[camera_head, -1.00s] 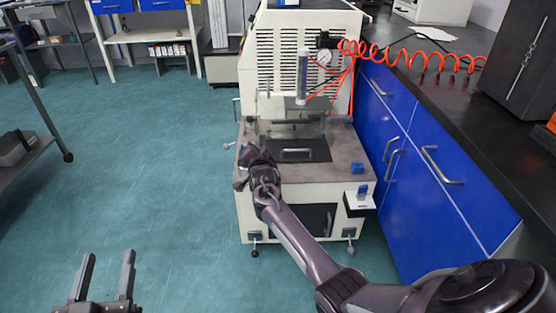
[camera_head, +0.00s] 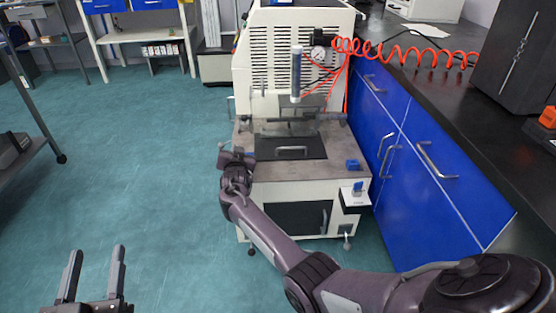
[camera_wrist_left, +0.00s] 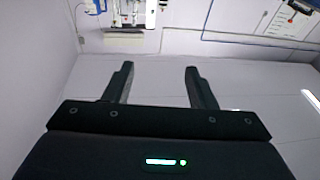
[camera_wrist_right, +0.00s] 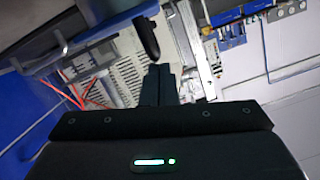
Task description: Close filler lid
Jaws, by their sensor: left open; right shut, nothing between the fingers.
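My right gripper (camera_head: 237,157) is at the worktop's left front edge, left of the dark plate. In the right wrist view its fingers (camera_wrist_right: 160,84) are together and empty, with a dark rounded bar (camera_wrist_right: 147,38) just beyond. My left gripper (camera_head: 92,275) is open and empty, low at the left, far from the machine.
A blue cabinet with a dark counter (camera_head: 440,110) stands close on the right. A red coiled hose (camera_head: 405,55) runs from the machine over the counter. A small blue block (camera_head: 352,165) sits at the worktop's right. The floor at left (camera_head: 130,150) is clear.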

